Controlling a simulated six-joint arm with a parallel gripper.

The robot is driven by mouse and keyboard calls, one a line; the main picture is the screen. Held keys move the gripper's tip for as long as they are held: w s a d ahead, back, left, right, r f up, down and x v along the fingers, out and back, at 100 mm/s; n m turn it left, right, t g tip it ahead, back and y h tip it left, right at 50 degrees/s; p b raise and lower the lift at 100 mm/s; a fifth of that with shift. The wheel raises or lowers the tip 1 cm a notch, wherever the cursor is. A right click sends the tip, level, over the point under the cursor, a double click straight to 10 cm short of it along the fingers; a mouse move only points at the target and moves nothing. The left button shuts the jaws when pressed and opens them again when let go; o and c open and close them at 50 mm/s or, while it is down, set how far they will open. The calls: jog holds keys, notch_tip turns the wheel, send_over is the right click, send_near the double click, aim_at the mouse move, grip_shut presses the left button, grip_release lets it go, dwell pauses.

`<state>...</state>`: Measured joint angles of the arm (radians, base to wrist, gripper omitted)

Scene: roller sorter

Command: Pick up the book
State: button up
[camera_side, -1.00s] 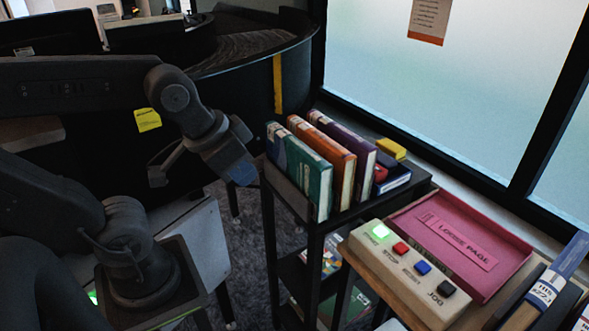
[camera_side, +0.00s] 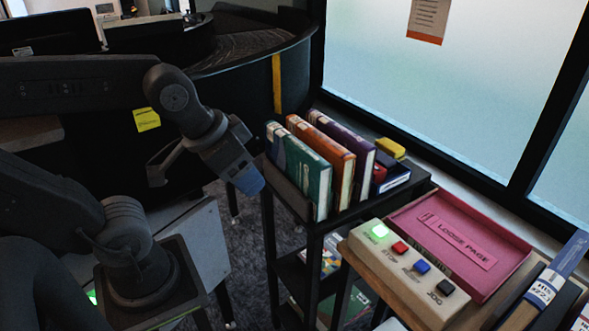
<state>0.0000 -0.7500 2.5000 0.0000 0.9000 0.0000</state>
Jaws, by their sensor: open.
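Several books stand upright in a row on the top of a black shelf cart (camera_side: 283,213): a teal book (camera_side: 319,190), an orange book (camera_side: 347,178) and a purple book (camera_side: 364,167). Which one is the task's book cannot be told. My gripper (camera_side: 204,181) is open and empty to the left of the row, with its fingers spread apart. Its blue-tipped finger is the nearer one to the cart, and it appears apart from the books.
A dark blue book (camera_side: 397,178) and a yellow object (camera_side: 390,148) are behind the row. At right are a button box (camera_side: 405,262) with a lit green button and a pink tray (camera_side: 481,285) labelled "LOOSE PAGE". A window borders the cart.

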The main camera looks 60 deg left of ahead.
notch_tip(320, 180, up, 6)
jog(key=n+g+y, duration=0.5)
jog(key=n+g, duration=0.1)
jog(key=n, duration=1.2)
send_over(295, 141)
jog(key=d, duration=0.5)
jog(key=shift+h, duration=0.3)
jog(key=x, duration=1.3)
jog(key=shift+w+a+f, duration=0.2)
jog(key=shift+f, duration=0.15)
grip_shut()
jog(key=shift+r, duration=0.15)
